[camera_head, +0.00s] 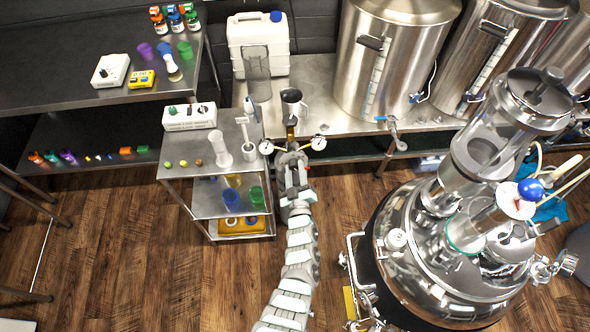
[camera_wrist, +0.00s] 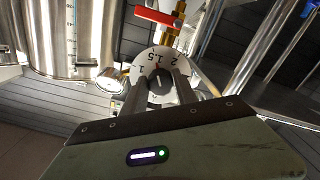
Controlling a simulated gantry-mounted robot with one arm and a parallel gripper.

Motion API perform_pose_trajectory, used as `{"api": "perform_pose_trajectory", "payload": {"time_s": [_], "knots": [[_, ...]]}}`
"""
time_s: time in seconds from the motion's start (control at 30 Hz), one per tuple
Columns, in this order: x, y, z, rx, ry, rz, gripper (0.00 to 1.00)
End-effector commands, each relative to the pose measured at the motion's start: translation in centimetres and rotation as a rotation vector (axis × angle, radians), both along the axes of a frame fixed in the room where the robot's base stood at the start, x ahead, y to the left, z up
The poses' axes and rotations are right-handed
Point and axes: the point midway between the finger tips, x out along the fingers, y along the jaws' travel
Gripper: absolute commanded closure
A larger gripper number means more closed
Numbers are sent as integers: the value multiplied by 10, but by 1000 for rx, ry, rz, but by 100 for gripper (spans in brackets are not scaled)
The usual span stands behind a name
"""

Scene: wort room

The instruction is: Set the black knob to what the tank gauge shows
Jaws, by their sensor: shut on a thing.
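The black knob (camera_wrist: 159,84) sits in the middle of a white dial (camera_wrist: 150,62) marked 1, 1.5 and 2 in the wrist view. A small red mark at the knob's edge points near 1.5. My gripper (camera_wrist: 161,90) is shut on the knob, one finger on each side, partly hiding the dial. In the head view my gripper (camera_head: 293,170) is at the valve assembly, and the knob is too small to make out. A steel tank (camera_head: 398,60) carries a graduated sight tube (camera_head: 376,75), also in the wrist view (camera_wrist: 71,35); its reading is not legible.
Small round gauges (camera_head: 266,147) (camera_head: 318,142) flank the assembly; one shows in the wrist view (camera_wrist: 112,82). A red-handled valve (camera_wrist: 153,16) is above the dial. A steel cart (camera_head: 178,185) stands close on the left, a large shiny vessel (camera_head: 440,270) on the right.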

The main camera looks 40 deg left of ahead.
Motion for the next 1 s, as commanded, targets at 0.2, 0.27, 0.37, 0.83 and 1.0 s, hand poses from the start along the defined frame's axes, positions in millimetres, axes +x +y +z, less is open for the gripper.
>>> {"api": "perform_pose_trajectory", "payload": {"time_s": [0.2, 0.27, 0.37, 0.83, 1.0], "knots": [[0, 0, 0, 1, -1, 0, 50], [0, 0, 0, 0, 0, 0, 45], [0, 0, 0, -1, -1, 0, 45], [-19, -20, -1, -4, 1, -1, 45], [-37, -41, -1, -3, 0, 0, 45]]}}
